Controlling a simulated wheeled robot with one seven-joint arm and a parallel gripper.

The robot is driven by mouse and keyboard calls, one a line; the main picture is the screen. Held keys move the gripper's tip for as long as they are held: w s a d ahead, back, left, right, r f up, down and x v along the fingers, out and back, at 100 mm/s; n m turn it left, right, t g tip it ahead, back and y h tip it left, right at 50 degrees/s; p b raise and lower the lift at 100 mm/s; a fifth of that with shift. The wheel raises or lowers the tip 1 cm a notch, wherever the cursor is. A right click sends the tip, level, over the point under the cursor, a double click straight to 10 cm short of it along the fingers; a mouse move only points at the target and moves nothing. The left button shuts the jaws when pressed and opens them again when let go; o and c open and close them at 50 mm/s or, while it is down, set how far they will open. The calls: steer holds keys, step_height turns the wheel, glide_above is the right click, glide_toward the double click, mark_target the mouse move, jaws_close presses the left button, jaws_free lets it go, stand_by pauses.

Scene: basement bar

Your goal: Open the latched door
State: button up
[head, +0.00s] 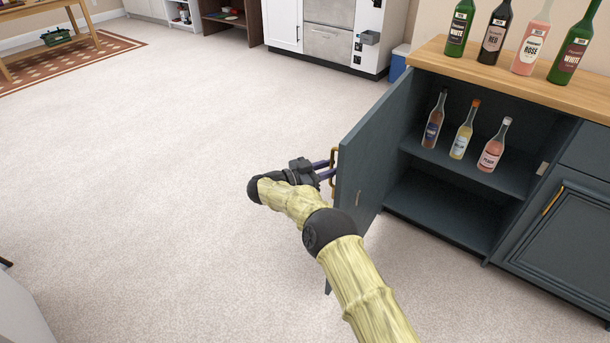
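A dark blue-grey cabinet door (366,165) stands swung well out from its cabinet, so the shelves inside show. A brass handle (334,167) sits near the door's free edge, on its outer face. My gripper (327,171) is at this handle, coming from the left of the door. Its purple fingers reach to the handle. The view is too small to tell whether they are closed around it. The door's latch cannot be made out.
Inside the cabinet, several bottles (462,130) stand on a shelf (480,172). More bottles (529,40) stand on the wooden countertop (450,62). A second cabinet door (565,240) on the right is shut. Carpeted floor (170,150) left of the open door is clear.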

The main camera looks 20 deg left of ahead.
steer(key=v, duration=1.6)
steer(key=shift+s+a, duration=0.2)
steer(key=shift+s, duration=0.05)
